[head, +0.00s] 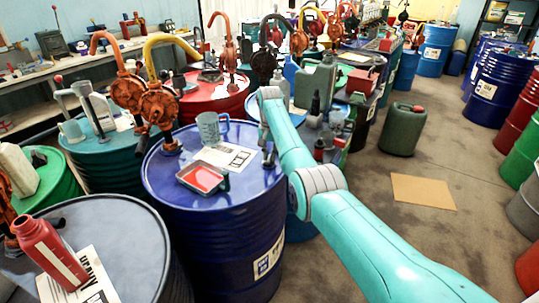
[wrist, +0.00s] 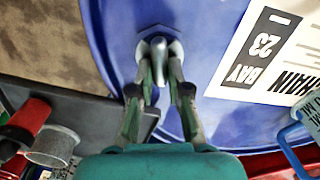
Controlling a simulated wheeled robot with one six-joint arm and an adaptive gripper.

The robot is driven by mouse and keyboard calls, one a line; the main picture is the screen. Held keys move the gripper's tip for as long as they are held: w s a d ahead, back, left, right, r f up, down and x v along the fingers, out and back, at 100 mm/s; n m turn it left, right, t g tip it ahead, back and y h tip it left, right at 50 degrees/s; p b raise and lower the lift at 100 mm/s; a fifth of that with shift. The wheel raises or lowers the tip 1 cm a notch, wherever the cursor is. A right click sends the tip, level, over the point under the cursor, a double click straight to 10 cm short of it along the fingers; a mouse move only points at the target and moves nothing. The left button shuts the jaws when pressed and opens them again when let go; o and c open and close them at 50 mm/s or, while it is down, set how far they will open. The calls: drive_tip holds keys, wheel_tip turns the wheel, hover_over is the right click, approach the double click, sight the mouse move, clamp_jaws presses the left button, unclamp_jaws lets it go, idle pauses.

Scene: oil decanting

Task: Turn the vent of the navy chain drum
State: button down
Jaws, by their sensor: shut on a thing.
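The navy chain drum (head: 215,215) stands upright in the middle of the head view. Its blue top (wrist: 210,25) fills much of the wrist view, with a white sheet reading "BAY 23" and "CHAIN" (wrist: 265,50). The vent (wrist: 159,47) is a small grey metal fitting with a lever, near the rim of the top. My gripper (wrist: 160,84) is shut on the vent, one finger on each side of its lever. The fingers partly cover the vent's base. In the head view my arm comes in from the lower right and its end is over the drum's right side.
On the drum top are a red-filled tray (head: 202,178), a clear blue jug (head: 209,127) and a hand pump with a yellow spout (head: 157,105). Other drums stand close around. A green can (head: 402,129) and a cardboard sheet (head: 423,191) are on the open floor at right.

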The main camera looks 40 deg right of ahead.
sight(269, 156)
idle(0.4)
drive_tip(key=c, duration=1.1)
unclamp_jaws()
wheel_tip(269, 156, up, 12)
